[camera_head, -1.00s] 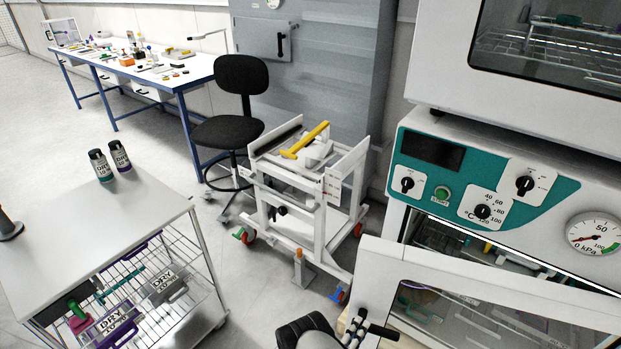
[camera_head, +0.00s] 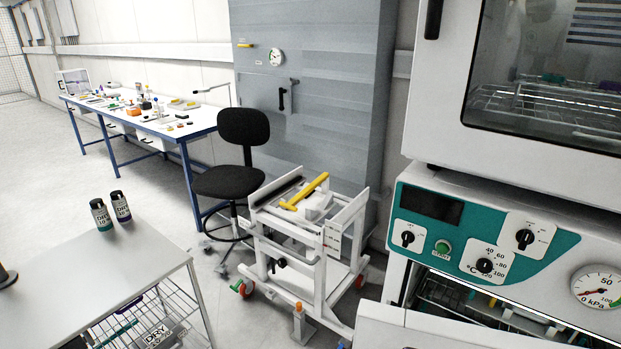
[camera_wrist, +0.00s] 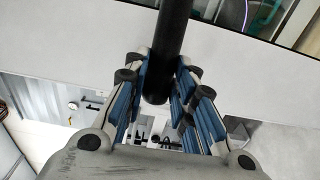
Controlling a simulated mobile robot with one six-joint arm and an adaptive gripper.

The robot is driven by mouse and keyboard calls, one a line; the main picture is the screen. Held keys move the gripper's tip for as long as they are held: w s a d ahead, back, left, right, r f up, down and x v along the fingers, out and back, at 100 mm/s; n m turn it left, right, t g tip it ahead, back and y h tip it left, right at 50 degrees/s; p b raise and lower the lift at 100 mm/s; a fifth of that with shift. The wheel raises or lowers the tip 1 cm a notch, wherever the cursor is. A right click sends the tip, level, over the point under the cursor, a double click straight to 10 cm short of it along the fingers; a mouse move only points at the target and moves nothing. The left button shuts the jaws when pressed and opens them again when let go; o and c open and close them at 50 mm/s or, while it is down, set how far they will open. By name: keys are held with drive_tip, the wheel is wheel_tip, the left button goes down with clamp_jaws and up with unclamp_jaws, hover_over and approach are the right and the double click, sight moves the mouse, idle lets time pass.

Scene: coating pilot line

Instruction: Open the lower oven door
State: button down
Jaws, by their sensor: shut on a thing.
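The lower oven door (camera_head: 385,328) is a white panel at the bottom right of the head view. It stands ajar, with the lit lower chamber (camera_head: 470,302) showing in a gap behind it. In the wrist view the door's white face (camera_wrist: 235,55) crosses the upper part, with a strip of its window at the top right. The black bar handle (camera_wrist: 174,40) runs down between the blue-padded fingers of my gripper (camera_wrist: 160,92), which is shut on it. My gripper is out of the head view.
The upper oven door (camera_head: 450,90) is closed above the teal control panel (camera_head: 470,235). A white wheeled lift cart (camera_head: 305,245) stands left of the oven. A steel trolley (camera_head: 95,275) with two bottles is at lower left. Floor shows between them.

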drive_tip(key=shift+n+t+y, duration=0.3)
drive_tip(key=shift+n+y, duration=0.1)
drive_tip(key=shift+y, duration=0.1)
drive_tip(key=s, duration=0.2)
drive_tip(key=s+a+p, duration=0.1)
drive_tip(key=s, duration=0.2)
drive_tip(key=shift+s, duration=0.15)
drive_tip(key=shift+s+a, duration=0.1)
drive_tip(key=s+y, duration=0.1)
drive_tip(key=s, duration=0.5)
drive_tip(key=shift+a+n+t+b, duration=0.3)
drive_tip(key=shift+a+n+b, duration=0.05)
drive_tip(key=shift+a+n, duration=0.1)
idle(0.6)
